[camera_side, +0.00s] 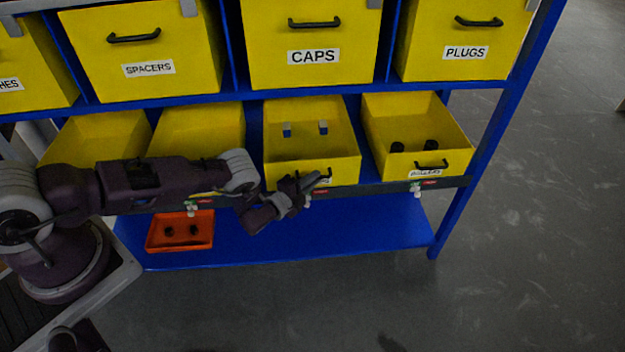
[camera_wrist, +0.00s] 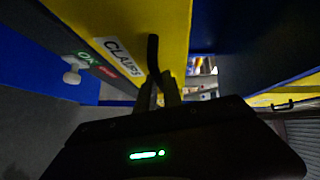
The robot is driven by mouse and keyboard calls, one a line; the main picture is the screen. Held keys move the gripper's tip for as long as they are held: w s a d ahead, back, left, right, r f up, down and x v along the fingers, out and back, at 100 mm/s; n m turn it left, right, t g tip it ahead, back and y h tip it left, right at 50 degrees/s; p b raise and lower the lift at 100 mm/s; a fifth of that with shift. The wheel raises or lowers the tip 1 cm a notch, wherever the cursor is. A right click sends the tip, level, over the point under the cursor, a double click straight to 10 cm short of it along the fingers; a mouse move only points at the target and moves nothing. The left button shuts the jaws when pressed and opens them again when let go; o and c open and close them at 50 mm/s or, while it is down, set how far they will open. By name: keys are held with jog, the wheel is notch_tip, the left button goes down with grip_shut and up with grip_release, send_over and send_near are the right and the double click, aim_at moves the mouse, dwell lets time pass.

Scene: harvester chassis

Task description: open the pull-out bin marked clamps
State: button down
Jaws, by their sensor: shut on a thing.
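The clamps bin (camera_side: 312,172) is a yellow open-topped bin in the lower row of the blue rack in the side view. In the wrist view its yellow front (camera_wrist: 174,22) carries a white CLAMPS label (camera_wrist: 120,57) and a black handle (camera_wrist: 153,56). Two small blue-and-white pieces lie inside it. My gripper (camera_side: 312,180) is at the front of this bin and covers most of its label and handle in the side view. In the wrist view my gripper (camera_wrist: 160,92) has its fingers shut on the handle.
To the right is the rollers bin (camera_side: 440,160), holding dark pieces. Two more yellow bins are to the left, partly behind my arm. A rail (camera_side: 365,190) with tags and small white knobs runs below the bins. An orange tray (camera_side: 180,245) sits on the bottom shelf (camera_side: 330,235).

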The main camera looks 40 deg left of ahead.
jog(key=s+d, duration=1.7)
jog(key=shift+s+d, duration=0.3)
jog(key=shift+d, duration=0.05)
jog(key=c, duration=1.5)
grip_release()
jog(key=s+r, duration=0.1)
jog(key=s, duration=0.6)
